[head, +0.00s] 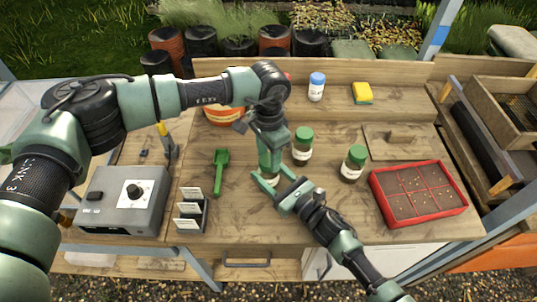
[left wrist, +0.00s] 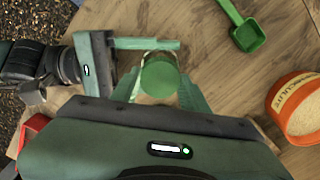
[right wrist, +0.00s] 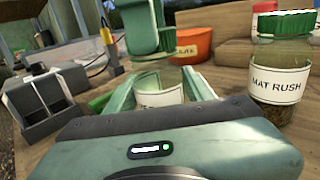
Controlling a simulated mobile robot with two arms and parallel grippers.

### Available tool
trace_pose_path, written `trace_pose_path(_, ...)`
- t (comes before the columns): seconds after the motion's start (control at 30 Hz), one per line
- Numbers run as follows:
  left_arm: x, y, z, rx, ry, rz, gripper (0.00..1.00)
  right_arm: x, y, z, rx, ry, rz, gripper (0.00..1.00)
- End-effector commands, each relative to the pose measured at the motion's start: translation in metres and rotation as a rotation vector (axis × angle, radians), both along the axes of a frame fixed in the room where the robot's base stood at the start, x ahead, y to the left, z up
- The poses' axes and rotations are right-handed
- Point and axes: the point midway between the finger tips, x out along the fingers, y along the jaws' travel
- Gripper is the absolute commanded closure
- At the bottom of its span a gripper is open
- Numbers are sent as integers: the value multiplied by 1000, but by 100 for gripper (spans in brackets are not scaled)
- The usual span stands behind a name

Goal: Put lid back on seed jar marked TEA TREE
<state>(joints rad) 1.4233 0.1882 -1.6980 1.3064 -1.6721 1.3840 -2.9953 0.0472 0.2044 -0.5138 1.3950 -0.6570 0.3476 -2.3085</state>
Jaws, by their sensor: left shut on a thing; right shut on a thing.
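My left gripper (left wrist: 159,90) is shut on a green lid (left wrist: 160,77), pointing down from above. In the right wrist view the lid (right wrist: 150,52) is over a clear jar (right wrist: 158,92) with a white label, whose words I cannot read. My right gripper (head: 270,179) is shut on this jar from the side, low at the bench. The lid looks roughly lined up with the jar mouth; I cannot tell whether they touch. A green-lidded jar marked MAT RUSH (right wrist: 280,82) stands just to the right. Another green-lidded jar (head: 353,163) stands further right.
A green scoop (head: 220,172), a packet rack (head: 190,214) and a grey control box (head: 122,200) are on the left. An orange tub (left wrist: 298,108) stands behind.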

Motion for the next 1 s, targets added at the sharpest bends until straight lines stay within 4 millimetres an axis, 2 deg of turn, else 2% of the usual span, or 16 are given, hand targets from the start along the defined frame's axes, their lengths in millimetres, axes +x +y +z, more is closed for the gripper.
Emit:
trace_pose_path(0.27,1,0,1,-1,-3,-8,92,-1,0,-1,-2,2,0,100)
trace_pose_path(0.3,1,0,1,-1,-3,-7,47,-1,0,-1,-2,2,0,100)
trace_pose_path(0.37,1,0,1,-2,-2,-7,34,-1,0,-1,-2,2,0,100)
trace_pose_path(0.73,1,0,3,0,-1,-6,34,-1,0,-1,-2,2,1,100)
trace_pose_path(1.0,1,0,36,-1,-3,-7,34,-1,0,-1,-1,1,0,100)
